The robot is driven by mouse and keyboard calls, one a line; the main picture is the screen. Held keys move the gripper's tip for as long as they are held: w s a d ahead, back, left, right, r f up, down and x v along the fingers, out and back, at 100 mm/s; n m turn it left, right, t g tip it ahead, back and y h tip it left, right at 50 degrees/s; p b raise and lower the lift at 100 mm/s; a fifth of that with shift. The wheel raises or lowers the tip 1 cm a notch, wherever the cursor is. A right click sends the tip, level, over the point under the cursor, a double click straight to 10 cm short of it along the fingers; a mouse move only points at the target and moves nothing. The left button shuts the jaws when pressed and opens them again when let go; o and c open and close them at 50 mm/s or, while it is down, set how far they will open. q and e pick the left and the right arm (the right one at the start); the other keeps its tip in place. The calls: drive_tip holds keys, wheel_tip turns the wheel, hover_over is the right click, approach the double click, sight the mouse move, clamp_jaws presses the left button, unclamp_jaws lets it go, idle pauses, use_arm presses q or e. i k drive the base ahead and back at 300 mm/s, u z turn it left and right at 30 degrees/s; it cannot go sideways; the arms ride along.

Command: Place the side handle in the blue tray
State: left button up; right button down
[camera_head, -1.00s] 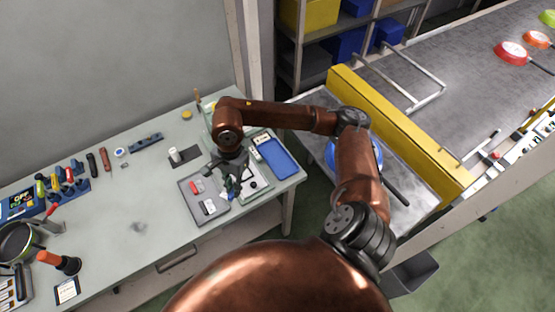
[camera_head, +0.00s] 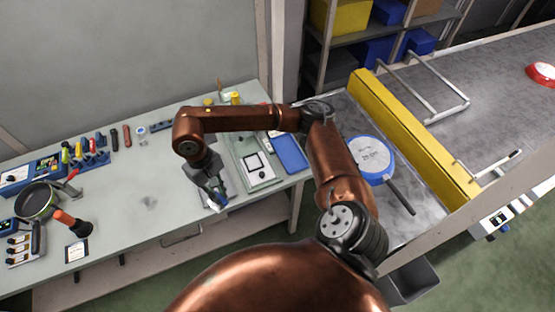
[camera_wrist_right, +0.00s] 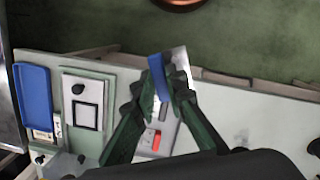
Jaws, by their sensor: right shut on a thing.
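The blue tray (camera_head: 292,152) lies flat at the right end of the workbench. It also shows at the left of the right wrist view (camera_wrist_right: 35,95) and looks empty. My right gripper (camera_head: 216,196) is over the grey tray (camera_head: 211,203), left of the blue tray. In the wrist view the right gripper (camera_wrist_right: 164,82) is shut on a small blue piece (camera_wrist_right: 157,72), which looks like the side handle. The fingers cover part of it. A red-marked piece (camera_wrist_right: 152,140) lies on the grey tray below. My left gripper is out of view.
A pale green fixture board (camera_head: 252,165) lies between the grey and blue trays. A blue pan (camera_head: 371,158) with a dark handle sits beside the yellow barrier (camera_head: 410,135). Tools and a dark pan (camera_head: 38,202) occupy the bench's left part. The bench middle is clear.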

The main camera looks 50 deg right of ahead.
sight(289, 154)
drive_tip(key=z, duration=0.15)
drive_tip(key=k, duration=0.2)
drive_tip(key=u, duration=0.5)
drive_tip(key=i, duration=1)
drive_tip(key=z, duration=1.25)
drive_tip(key=i, duration=0.4)
drive_tip(key=z, duration=0.4)
